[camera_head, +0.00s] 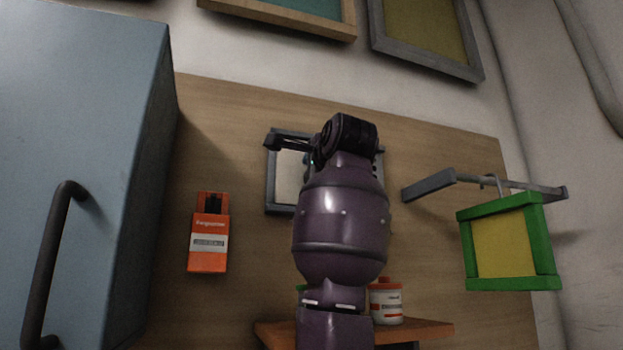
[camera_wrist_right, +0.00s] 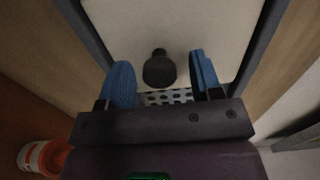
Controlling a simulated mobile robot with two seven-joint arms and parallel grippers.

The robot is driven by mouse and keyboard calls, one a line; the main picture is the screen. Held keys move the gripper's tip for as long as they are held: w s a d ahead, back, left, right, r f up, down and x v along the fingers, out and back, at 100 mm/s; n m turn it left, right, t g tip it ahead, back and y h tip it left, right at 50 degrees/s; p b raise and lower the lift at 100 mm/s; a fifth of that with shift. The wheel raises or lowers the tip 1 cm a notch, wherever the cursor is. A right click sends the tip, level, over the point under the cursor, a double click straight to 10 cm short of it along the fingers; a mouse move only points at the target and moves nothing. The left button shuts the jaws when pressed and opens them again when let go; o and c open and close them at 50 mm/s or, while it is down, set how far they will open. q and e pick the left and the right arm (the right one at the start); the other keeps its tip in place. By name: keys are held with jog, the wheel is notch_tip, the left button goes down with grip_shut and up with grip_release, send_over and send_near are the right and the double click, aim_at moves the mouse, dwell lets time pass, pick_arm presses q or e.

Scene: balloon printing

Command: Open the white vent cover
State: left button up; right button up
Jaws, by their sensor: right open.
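The white vent cover (camera_head: 288,178) sits in a grey frame on the wooden wall panel, partly hidden behind my right arm in the head view. In the right wrist view the white cover (camera_wrist_right: 225,35) fills the top middle, with a dark round knob (camera_wrist_right: 158,70) on it. A perforated strip (camera_wrist_right: 165,97) shows below the knob. My right gripper (camera_wrist_right: 160,62) is open, with one blue finger on each side of the knob in the picture. I see no clear contact with it, and cannot tell the depth between them. My left gripper is not in view.
A blue cabinet (camera_head: 75,130) with a dark handle stands at left. An orange box (camera_head: 208,235) is on the panel. A green-framed yellow picture (camera_head: 505,243) hangs from a grey bracket at right. A white-orange jar (camera_head: 386,302) stands on a small shelf (camera_head: 430,329) below.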

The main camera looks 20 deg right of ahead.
jog(key=s+b, duration=0.2)
jog(key=s, duration=0.8)
jog(key=shift+a+b, duration=0.3)
jog(key=shift+b, duration=0.05)
